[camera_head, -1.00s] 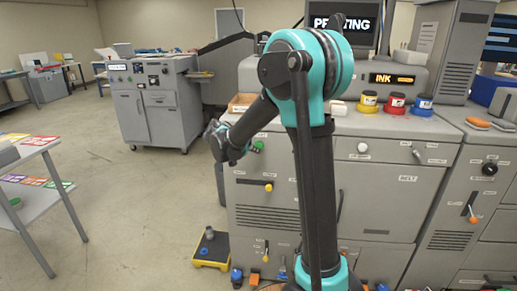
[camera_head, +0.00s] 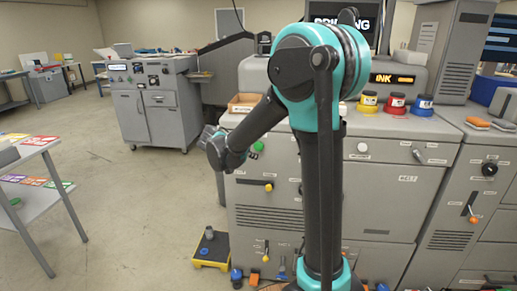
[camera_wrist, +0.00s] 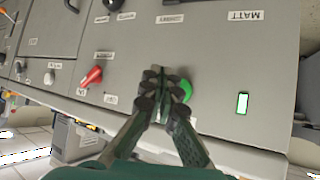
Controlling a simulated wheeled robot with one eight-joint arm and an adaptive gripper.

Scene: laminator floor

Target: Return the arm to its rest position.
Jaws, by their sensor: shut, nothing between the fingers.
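My arm stands in front of the printing machine in the head view, its teal elbow (camera_head: 308,75) raised and its forearm sloping down to the left. My gripper (camera_head: 209,133) is at the end of that forearm, small and partly hidden by the wrist. In the wrist view my gripper (camera_wrist: 163,78) is shut and empty, its fingertips together. Behind the fingertips is a grey panel (camera_wrist: 225,60) with a green knob (camera_wrist: 184,91), partly covered by the fingers. I cannot tell the exact gap to the panel.
A red knob (camera_wrist: 93,76) and a lit green indicator (camera_wrist: 242,103) are on the panel. Ink pots, one red (camera_head: 395,104), stand on the machine. A yellow-edged platform (camera_head: 211,248) is on the floor. A grey cabinet (camera_head: 155,100) stands behind.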

